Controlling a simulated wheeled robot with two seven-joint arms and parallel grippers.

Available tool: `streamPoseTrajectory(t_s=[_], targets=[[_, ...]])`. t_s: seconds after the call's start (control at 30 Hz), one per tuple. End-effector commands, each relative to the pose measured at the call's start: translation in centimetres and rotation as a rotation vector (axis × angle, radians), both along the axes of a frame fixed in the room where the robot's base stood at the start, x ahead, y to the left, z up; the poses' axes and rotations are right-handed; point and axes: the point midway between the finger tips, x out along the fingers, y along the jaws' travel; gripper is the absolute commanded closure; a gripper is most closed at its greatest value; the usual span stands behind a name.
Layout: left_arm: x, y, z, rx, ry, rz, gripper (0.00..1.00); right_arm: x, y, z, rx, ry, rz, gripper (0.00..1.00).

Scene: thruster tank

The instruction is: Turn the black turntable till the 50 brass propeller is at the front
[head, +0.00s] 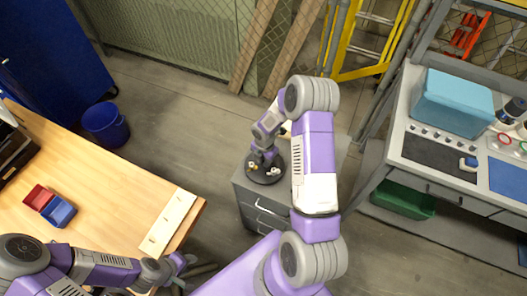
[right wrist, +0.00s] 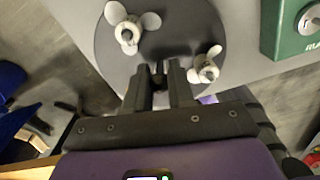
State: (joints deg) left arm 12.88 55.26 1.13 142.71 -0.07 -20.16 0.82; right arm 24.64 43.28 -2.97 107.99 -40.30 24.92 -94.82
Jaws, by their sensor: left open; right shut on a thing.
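The black turntable (head: 264,178) sits on a grey drawer cabinet; it is a dark round disc in the right wrist view (right wrist: 170,45). Two small propellers show on it, one at the disc's far left (right wrist: 130,32) and one at the right (right wrist: 207,68). Both look pale with light hubs; I cannot read any size mark or tell which is brass. My right gripper (right wrist: 160,85) is shut on a small dark part at the turntable's near edge. My arm hides some of the disc in the head view. My left gripper (head: 181,263) is open and empty beside the wooden table's corner.
The cabinet (head: 246,196) has a green box (right wrist: 285,35) beside the turntable. The wooden table (head: 110,165) holds red and blue bins (head: 50,206) and a pale board (head: 167,224). The floor between is clear.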

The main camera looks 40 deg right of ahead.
Motion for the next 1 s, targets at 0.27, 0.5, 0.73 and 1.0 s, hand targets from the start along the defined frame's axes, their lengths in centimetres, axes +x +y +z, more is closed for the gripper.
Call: streamPoseTrajectory(t_s=[0.27,0.5,0.73,1.0], targets=[[0.0,0.0,0.3,0.0,0.0,0.0,0.57,0.0,-0.1,0.0,0.0,0.001,0.065,1.0],[0.0,0.0,0.4,0.0,0.0,0.0,0.57,-0.1,0.0,0.0,0.0,0.001,0.08,1.0],[0.0,0.0,1.1,0.0,0.0,0.0,0.57,-0.1,0.0,0.1,0.0,0.002,0.211,1.0],[0.0,0.0,1.8,0.0,0.0,0.0,0.57,0.0,-0.1,0.1,0.001,0.001,0.343,1.0]])
